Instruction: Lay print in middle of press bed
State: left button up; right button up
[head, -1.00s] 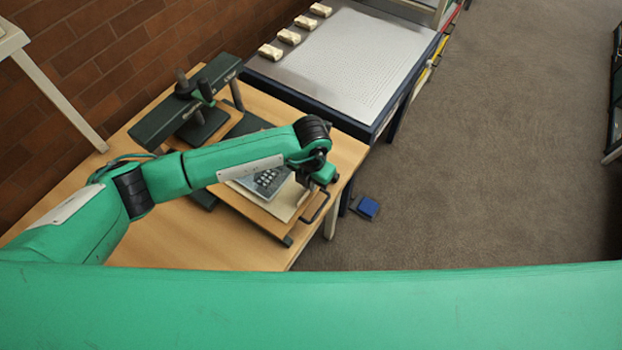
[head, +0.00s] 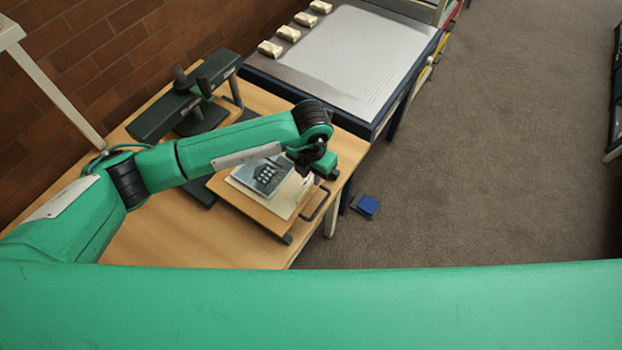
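The print (head: 264,176), a grey-blue sheet with a dark pattern, lies flat on a pale cream sheet (head: 289,202) on the wooden press bed (head: 250,208). My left arm hides the bed's back part, so I cannot tell whether the print is exactly central. My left gripper (head: 316,168) is above the bed's right side, beside the print and seemingly apart from it. Its fingertips are too small and partly hidden to tell open from shut. The dark press (head: 187,98) stands at the back of the wooden table. My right gripper is not in view.
A bed handle (head: 315,205) sticks out near the table's (head: 150,235) right edge. A blue-framed table (head: 352,60) with several pale blocks (head: 286,34) stands behind. A blue object (head: 367,206) is on the floor. A brick wall (head: 100,50) bounds the left.

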pick_arm(q)
notch_tip(320, 180, up, 9)
jog(key=b, duration=0.2)
jog(key=shift+b, duration=0.3)
